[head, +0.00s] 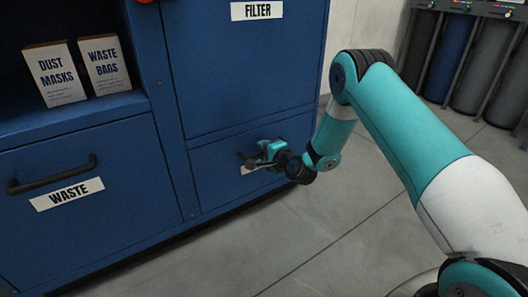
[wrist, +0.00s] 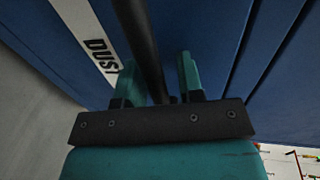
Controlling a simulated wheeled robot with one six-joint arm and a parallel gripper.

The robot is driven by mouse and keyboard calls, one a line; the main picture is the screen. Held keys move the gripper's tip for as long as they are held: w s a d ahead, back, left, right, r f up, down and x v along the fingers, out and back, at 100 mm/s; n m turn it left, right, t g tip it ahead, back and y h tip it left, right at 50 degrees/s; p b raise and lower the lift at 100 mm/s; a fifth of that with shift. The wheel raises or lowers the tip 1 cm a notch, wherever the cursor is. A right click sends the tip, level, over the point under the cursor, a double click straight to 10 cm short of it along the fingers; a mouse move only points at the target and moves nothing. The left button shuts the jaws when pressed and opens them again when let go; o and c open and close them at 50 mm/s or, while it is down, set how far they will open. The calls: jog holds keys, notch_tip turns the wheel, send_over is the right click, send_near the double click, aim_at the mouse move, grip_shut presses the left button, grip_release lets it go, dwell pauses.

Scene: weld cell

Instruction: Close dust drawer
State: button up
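The dust drawer (head: 220,180) is the blue front at the lower right of the cabinet in the head view. Its white label, reading "DUST" in the wrist view (wrist: 92,42), is mostly hidden behind my gripper in the head view. I cannot tell how far the drawer stands out. My gripper (head: 262,155) is at the drawer's handle. In the wrist view my gripper's two teal fingers (wrist: 160,78) are apart, with the dark handle bar (wrist: 138,35) running between them. Gaps show beside the bar, so the gripper looks open around it.
The waste drawer (head: 120,220) with its black handle (head: 52,177) is at left. Above it, a shelf holds a dust masks box (head: 55,73) and a waste bags box (head: 104,64). The filter door (head: 235,70) is above the dust drawer. Grey floor (head: 330,225) in front is clear.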

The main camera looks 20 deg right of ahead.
jog(key=shift+s+d, duration=0.1)
jog(key=shift+s, duration=0.05)
jog(key=shift+s+d, duration=0.1)
jog(key=shift+s, duration=0.15)
jog(key=shift+b+v, duration=5.9)
jog(key=shift+v, duration=2.45)
jog(key=shift+r, duration=0.2)
